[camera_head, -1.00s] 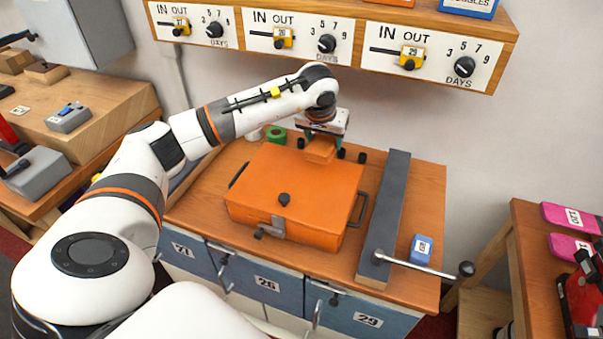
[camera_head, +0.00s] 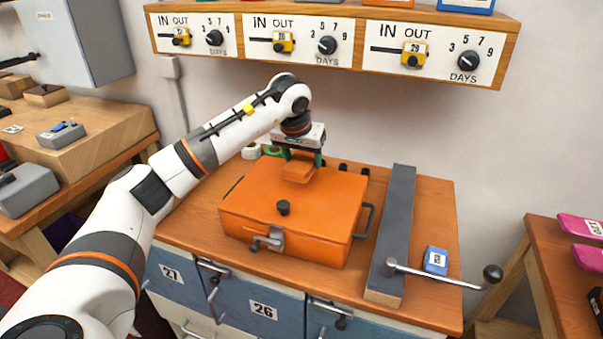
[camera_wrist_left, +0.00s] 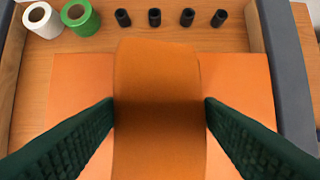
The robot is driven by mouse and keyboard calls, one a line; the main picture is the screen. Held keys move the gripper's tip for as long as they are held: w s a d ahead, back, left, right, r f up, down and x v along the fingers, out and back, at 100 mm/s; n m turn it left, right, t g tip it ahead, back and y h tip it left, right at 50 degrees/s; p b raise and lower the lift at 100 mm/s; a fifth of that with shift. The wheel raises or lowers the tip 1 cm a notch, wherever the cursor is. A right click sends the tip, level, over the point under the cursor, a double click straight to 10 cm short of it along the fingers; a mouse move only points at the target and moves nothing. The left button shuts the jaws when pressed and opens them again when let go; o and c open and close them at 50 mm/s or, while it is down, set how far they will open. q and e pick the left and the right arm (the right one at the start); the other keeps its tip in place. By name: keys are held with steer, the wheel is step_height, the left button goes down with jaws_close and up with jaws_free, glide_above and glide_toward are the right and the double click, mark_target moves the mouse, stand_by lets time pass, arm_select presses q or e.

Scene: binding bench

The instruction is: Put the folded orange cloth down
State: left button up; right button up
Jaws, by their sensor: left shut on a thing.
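The folded orange cloth (camera_head: 297,172) is between the fingers of my left gripper (camera_head: 299,161), over the far part of the orange case's lid. In the left wrist view the cloth (camera_wrist_left: 158,100) fills the middle, with a dark green finger pressed against each side. The gripper is shut on it. The orange case (camera_head: 330,210) is closed, with a black knob on its lid and a latch at its front; its lid also shows below the cloth in the left wrist view (camera_wrist_left: 80,85). I cannot tell whether the cloth touches the lid. My right gripper is not in view.
A grey bar (camera_head: 398,225) with a lever (camera_head: 440,275) stands right of the case, beside a small blue box (camera_head: 436,260). Green tape (camera_wrist_left: 80,15), a white roll (camera_wrist_left: 41,19) and several black pegs (camera_wrist_left: 187,17) stand behind the case. The wooden bench top has little bare room.

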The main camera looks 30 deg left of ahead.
arm_select(q)
steer(key=shift+f, duration=2)
steer(key=shift+f, duration=0.1)
steer(key=o, duration=0.9)
